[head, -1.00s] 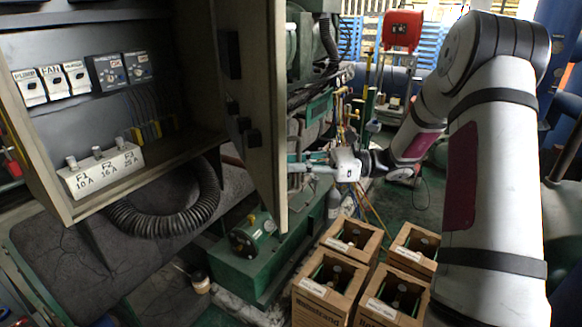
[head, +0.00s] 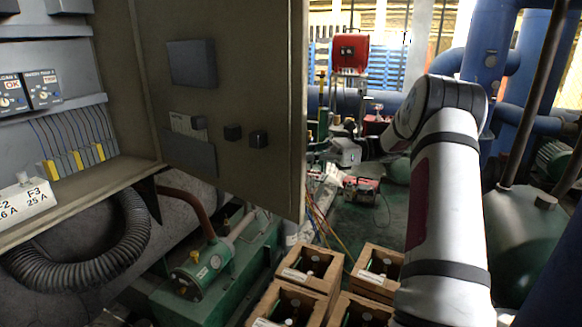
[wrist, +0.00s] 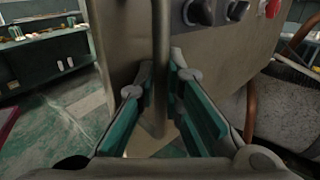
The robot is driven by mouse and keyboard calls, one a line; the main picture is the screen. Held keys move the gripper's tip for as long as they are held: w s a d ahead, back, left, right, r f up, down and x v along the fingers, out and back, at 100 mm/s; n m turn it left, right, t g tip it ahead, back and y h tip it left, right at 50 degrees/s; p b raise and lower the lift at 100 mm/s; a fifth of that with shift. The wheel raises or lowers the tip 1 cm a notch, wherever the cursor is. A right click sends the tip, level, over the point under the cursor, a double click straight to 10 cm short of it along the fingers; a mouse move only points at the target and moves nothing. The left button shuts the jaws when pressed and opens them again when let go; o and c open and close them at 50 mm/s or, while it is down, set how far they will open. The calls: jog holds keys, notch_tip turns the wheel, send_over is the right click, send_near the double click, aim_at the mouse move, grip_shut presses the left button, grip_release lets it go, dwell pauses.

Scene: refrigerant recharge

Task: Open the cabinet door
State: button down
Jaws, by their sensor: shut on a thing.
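The grey cabinet door (head: 270,70) stands ajar in the head view, hinged at its left. Its inner face, with dark boxes and knobs, is turned toward me. The open cabinet (head: 100,195) is at the left, with labelled fuses and wiring inside. My gripper (wrist: 163,88) has its green-padded fingers on either side of the vertical door handle (wrist: 160,45) and is shut on it. The door's outer face (wrist: 125,40) fills the upper middle of the wrist view.
Several open cardboard boxes (head: 312,262) stand on the floor below the door's free edge. A black corrugated hose (head: 125,250) hangs under the cabinet. Green machinery (head: 200,270) is beneath the door. A green tank (head: 530,235) and blue pipes stand at the right.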

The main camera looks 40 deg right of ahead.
jog(key=shift+n+g+y, duration=0.3)
jog(key=shift+n+g, duration=0.2)
jog(key=shift+g, duration=0.3)
jog(key=shift+w+d+f+b, duration=0.1)
jog(key=shift+w+d+b, duration=0.3)
jog(key=shift+d, duration=0.5)
jog(key=shift+w+d+r+b, duration=0.1)
jog(key=shift+w+d+b, duration=0.25)
jog(key=shift+d, duration=0.55)
jog(key=shift+w+d+f+b, duration=0.1)
jog(key=shift+w+d+b, duration=0.25)
jog(key=shift+d, duration=0.55)
jog(key=c, duration=1.7)
grip_release()
jog(key=shift+v, duration=3.7)
